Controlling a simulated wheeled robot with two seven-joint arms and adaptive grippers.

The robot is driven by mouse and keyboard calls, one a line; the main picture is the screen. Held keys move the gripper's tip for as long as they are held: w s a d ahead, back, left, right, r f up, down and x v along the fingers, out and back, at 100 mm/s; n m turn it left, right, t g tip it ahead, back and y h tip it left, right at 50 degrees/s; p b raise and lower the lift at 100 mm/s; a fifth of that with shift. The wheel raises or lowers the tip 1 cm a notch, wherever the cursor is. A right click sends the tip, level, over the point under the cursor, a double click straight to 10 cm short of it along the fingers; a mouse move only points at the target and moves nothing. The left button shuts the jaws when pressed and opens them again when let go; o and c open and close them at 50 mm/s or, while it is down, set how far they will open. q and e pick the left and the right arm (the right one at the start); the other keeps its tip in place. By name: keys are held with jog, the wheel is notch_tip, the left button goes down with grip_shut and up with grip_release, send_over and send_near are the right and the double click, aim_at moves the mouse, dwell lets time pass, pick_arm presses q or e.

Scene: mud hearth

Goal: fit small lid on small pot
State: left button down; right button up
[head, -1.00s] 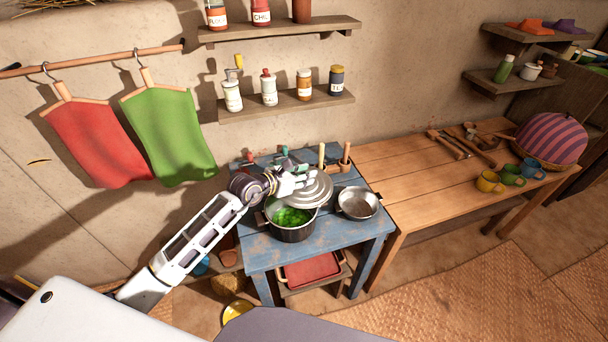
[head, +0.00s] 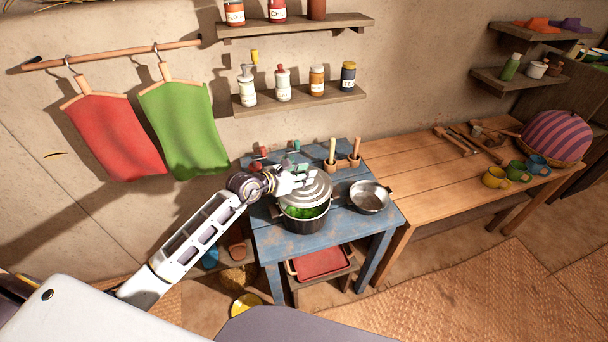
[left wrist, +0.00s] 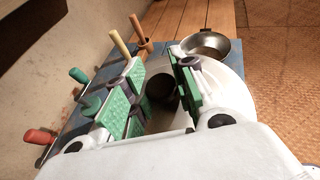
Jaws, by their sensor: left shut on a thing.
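The small pot (head: 304,222) is dark metal with green contents and stands on the blue table. My left gripper (head: 298,181) is shut on the lid (head: 318,190), a round pale metal disc. The lid is over the back part of the pot and looks a little tilted. Green contents show at the front, so the rim there is uncovered; I cannot tell whether lid and rim touch. In the left wrist view the green-padded fingers (left wrist: 160,92) are around the lid's dark knob (left wrist: 160,87). The pot is hidden there. My right gripper is out of view.
A steel pan (head: 369,197) stands close to the right of the pot on the blue table (head: 268,246). Handled tools (head: 333,152) stand at its back edge. A wooden table (head: 410,170) with cups adjoins on the right. A shelf with jars (head: 300,98) is above.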

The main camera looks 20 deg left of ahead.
aim_at(305, 188)
pick_arm(q)
jog(key=shift+w+d, duration=0.1)
jog(key=shift+w, duration=0.05)
dwell(0.3)
jog(key=shift+b, duration=0.3)
jog(key=shift+f, duration=0.3)
jog(key=shift+f+b, duration=1.4)
jog(key=shift+f, duration=0.6)
jog(key=shift+f+b, duration=0.35)
jog(key=shift+f, duration=0.4)
jog(key=shift+f, duration=0.25)
jog(key=c, duration=1.1)
grip_release()
